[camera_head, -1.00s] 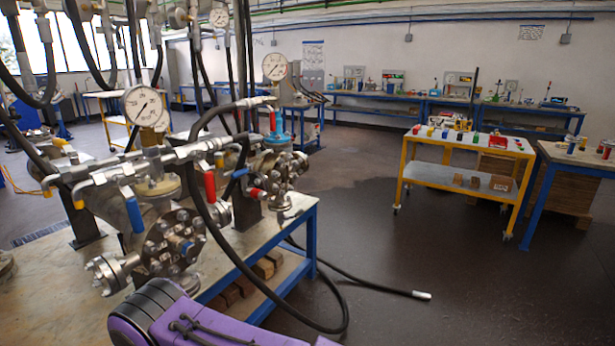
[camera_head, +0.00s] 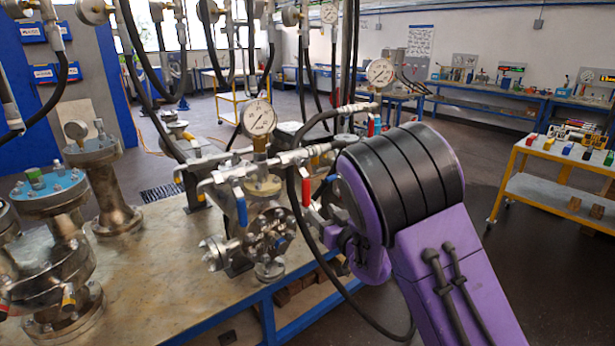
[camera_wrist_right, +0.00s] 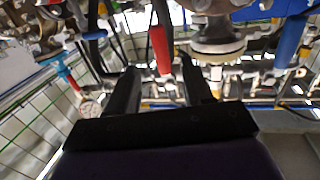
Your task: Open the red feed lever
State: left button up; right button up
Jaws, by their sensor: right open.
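The red feed lever (camera_head: 306,190) hangs from the pipework on the front vessel, with its handle pointing down. In the right wrist view the red lever (camera_wrist_right: 160,50) shows between and beyond the fingertips of my right gripper (camera_wrist_right: 158,70). That gripper is open, and its two dark fingers point toward the lever. Whether either finger touches the lever cannot be told. In the head view my purple right arm hides most of that gripper. A blue lever (camera_head: 241,205) hangs to the left of the red one and also shows in the right wrist view (camera_wrist_right: 291,38). My left gripper is not in view.
A round gauge (camera_head: 259,118) stands above the front vessel. Black hoses (camera_head: 297,205) hang around the red lever. Other flanged vessels (camera_head: 105,185) stand to the left on the bench (camera_head: 150,285). A yellow cart (camera_head: 548,190) stands at the right, with open floor before it.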

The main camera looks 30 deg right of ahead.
aim_at(308, 191)
jog(key=w+p, duration=0.1)
jog(key=w, duration=0.2)
jog(key=w+d+r+p, duration=0.1)
jog(key=w, duration=0.3)
jog(key=w+r+p, duration=0.1)
jog(key=w, duration=0.3)
jog(key=shift+d+r, duration=0.1)
jog(key=shift+d, duration=0.15)
grip_shut()
